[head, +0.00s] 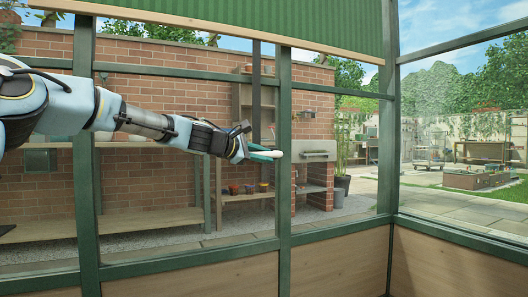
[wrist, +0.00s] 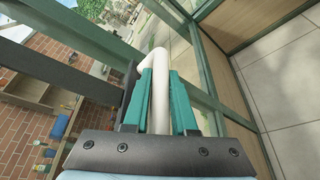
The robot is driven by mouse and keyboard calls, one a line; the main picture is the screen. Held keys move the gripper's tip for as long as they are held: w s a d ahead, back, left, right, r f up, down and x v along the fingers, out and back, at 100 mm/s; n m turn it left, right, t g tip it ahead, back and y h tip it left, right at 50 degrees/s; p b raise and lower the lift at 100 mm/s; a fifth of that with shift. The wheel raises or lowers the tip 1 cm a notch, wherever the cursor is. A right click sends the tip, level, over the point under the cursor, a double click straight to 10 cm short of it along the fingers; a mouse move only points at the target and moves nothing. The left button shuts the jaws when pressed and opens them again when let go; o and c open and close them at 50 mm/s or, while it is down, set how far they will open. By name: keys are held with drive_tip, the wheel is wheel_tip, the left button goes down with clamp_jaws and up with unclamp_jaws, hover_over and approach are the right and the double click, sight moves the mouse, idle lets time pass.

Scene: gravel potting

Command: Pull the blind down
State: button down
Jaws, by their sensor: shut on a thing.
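The green blind (head: 230,22) hangs at the top of the window in the head view, with a pale wooden bar (head: 210,27) along its lower edge. A dark strap (head: 256,90) runs down from this bar to the height of my gripper (head: 262,153). My gripper is shut on a white handle (head: 273,155), below the blind. In the wrist view the teal fingers (wrist: 160,80) lie on either side of the white handle (wrist: 159,62), which bends at its far end. The join between strap and handle is hard to make out.
Green window posts (head: 284,150) stand close behind my gripper, with wooden panels (head: 340,262) below. Beyond the glass are a brick wall (head: 150,125), shelves and a paved yard. The wrist view shows a tiled floor (wrist: 285,75) at right.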

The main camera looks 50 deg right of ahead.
wheel_tip(320, 180, down, 10)
drive_tip(key=b, duration=0.6)
drive_tip(key=shift+r, duration=0.2)
drive_tip(key=shift+f, duration=0.1)
drive_tip(key=c, duration=0.8)
unclamp_jaws()
drive_tip(key=shift+o, duration=0.4)
drive_tip(key=shift+a+r, duration=0.1)
drive_tip(key=shift+r, duration=0.1)
drive_tip(key=p+v, duration=0.1)
drive_tip(key=v, duration=0.9)
drive_tip(key=shift+a+p, duration=0.35)
